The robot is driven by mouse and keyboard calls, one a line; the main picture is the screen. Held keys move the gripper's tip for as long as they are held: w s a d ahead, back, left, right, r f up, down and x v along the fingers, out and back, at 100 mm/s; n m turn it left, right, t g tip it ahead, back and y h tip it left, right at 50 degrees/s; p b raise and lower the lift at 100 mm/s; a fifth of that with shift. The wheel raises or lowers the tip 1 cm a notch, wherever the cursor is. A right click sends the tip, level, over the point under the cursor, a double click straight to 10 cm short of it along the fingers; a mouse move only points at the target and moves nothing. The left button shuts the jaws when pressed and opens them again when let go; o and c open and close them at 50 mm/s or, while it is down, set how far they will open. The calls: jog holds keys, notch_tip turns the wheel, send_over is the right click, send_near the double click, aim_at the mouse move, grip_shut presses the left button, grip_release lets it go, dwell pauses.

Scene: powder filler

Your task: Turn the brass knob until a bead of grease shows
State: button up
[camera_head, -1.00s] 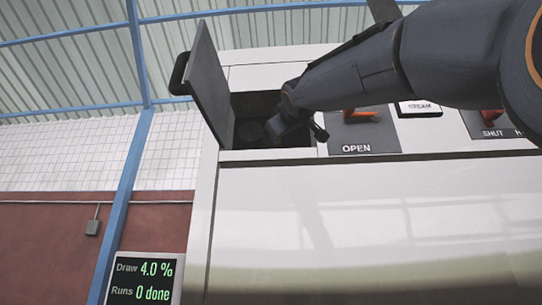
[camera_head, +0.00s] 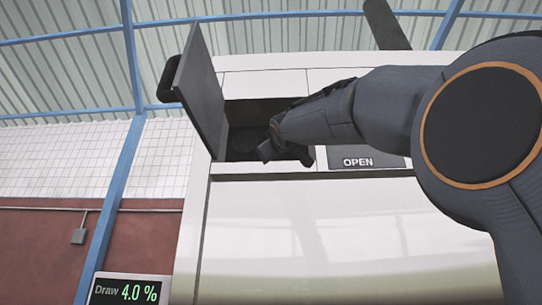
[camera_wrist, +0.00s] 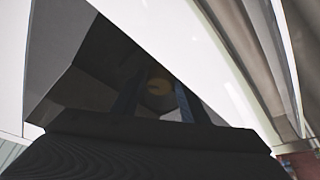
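The brass knob (camera_wrist: 158,87) shows in the wrist view as a small dull-yellow round shape deep in a dark recess. My gripper (camera_wrist: 156,92) has its two bluish fingers apart, one on either side of the knob in the picture, with dark gaps between. Whether they reach around it or stop short of it, I cannot tell. In the head view my gripper (camera_head: 280,150) is at the mouth of the open compartment (camera_head: 245,140) in the white machine; the knob is hidden there. No grease bead can be made out.
A grey door (camera_head: 200,90) with a black handle stands open at the compartment's left. An OPEN label plate (camera_head: 365,162) is to the right, partly behind my arm. A display (camera_head: 125,291) at lower left reads Draw 4.0 %.

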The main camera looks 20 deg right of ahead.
jog(key=shift+p+x, duration=0.3)
jog(key=shift+x, duration=0.5)
jog(key=c, duration=0.8)
jog(key=shift+o, duration=0.2)
jog(key=m+b, duration=0.1)
jog(key=b, duration=0.1)
jog(key=shift+f+h+b, duration=0.1)
jog(key=shift+h+b, duration=0.25)
jog(key=shift+h, duration=0.05)
